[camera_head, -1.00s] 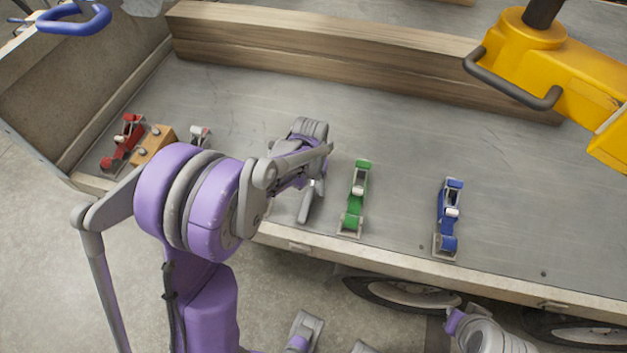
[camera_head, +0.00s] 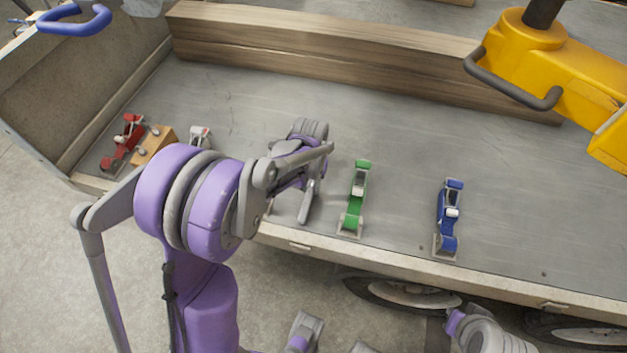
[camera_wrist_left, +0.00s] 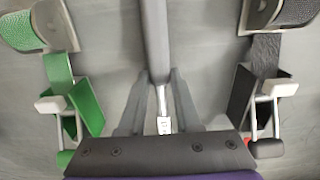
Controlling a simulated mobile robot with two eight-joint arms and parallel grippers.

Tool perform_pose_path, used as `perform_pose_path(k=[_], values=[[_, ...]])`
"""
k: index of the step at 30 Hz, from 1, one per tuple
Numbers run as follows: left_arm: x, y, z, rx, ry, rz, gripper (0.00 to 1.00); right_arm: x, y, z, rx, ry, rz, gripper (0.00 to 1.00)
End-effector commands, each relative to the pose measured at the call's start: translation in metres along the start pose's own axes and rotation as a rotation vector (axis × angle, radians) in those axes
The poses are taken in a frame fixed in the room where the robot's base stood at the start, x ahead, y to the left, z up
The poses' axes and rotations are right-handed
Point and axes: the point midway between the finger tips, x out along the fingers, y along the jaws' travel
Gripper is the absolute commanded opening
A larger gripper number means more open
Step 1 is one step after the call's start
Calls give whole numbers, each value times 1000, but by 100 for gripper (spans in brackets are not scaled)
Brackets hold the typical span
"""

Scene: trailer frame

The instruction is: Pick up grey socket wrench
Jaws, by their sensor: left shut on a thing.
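The grey socket wrench shows in the left wrist view as a long grey handle (camera_wrist_left: 155,40) with a silver shaft and a pale end. It lies between the two fingers of my left gripper (camera_wrist_left: 158,100), which is shut on it. In the head view, the wrench's grey handle (camera_head: 306,206) sticks out below my left gripper (camera_head: 308,184), over the trailer bed near its front edge. My arm hides part of the wrench and the bed there. My right gripper cannot be made out.
A green clamp (camera_head: 355,200) stands close right of the wrench, and a blue clamp (camera_head: 447,220) farther right. A dark clamp (camera_wrist_left: 250,95) flanks the wrench in the wrist view. Red clamp (camera_head: 125,142) and wooden block (camera_head: 153,146) lie left. Wooden beams (camera_head: 300,55) line the back.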

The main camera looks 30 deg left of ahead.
Motion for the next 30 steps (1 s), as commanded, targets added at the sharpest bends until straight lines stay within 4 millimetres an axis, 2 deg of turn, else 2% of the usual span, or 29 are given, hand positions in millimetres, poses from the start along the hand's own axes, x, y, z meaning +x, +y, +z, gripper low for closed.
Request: perform_pose_path(k=[26,30], values=[[0,0,0,0,0,0,0,0,0,0,0,0,0,0],[-8,0,0,0,0,0,0,-1,0,-1,0,0,0,0]])
